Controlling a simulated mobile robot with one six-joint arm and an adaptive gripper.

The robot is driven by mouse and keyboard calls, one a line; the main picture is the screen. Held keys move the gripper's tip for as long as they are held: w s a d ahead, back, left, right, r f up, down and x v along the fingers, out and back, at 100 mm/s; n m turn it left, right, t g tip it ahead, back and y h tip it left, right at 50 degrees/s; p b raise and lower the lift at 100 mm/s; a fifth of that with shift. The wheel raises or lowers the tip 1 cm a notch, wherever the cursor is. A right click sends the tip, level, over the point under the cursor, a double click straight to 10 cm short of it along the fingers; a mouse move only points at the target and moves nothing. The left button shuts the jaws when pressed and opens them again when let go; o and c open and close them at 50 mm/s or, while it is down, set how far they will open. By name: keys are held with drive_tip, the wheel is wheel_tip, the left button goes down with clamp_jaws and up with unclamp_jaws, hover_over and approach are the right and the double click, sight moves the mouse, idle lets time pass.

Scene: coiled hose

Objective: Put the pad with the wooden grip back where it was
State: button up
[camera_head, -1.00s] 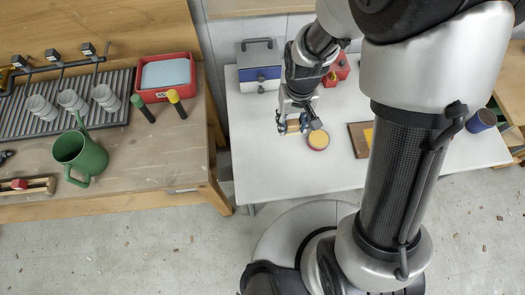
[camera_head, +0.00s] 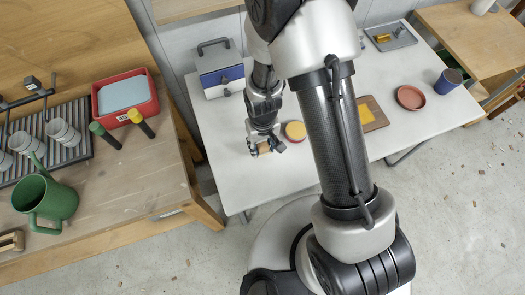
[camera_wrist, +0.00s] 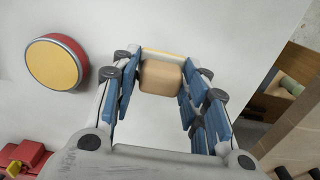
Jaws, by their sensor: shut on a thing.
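My gripper (camera_head: 265,148) is shut on the wooden grip (camera_wrist: 161,77) of the pad, over the white table left of the round tin. In the wrist view the pale wooden grip sits between the blue fingers. A thin yellow strip (camera_wrist: 163,53) shows just beyond it; most of the pad is hidden beneath the grip. I cannot tell whether the pad touches the table. The red round tin with a yellow top (camera_head: 295,131) stands close by and apart from the gripper; it also shows in the wrist view (camera_wrist: 57,62).
A grey and blue box (camera_head: 221,80) stands behind on the white table (camera_head: 240,185). A wooden board with a yellow piece (camera_head: 375,122), a reddish dish (camera_head: 410,97) and a blue cup (camera_head: 448,81) are to the right. The left wooden bench holds a red tray (camera_head: 150,101) and green mug (camera_head: 45,198).

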sight(262, 151)
drive_tip(key=shift+f+b, duration=0.6)
drive_tip(key=shift+f, duration=1.45)
drive_tip(key=shift+f, duration=0.2)
drive_tip(key=o, duration=0.9)
drive_tip(key=shift+o, duration=0.2)
drive_tip(key=shift+r, duration=0.1)
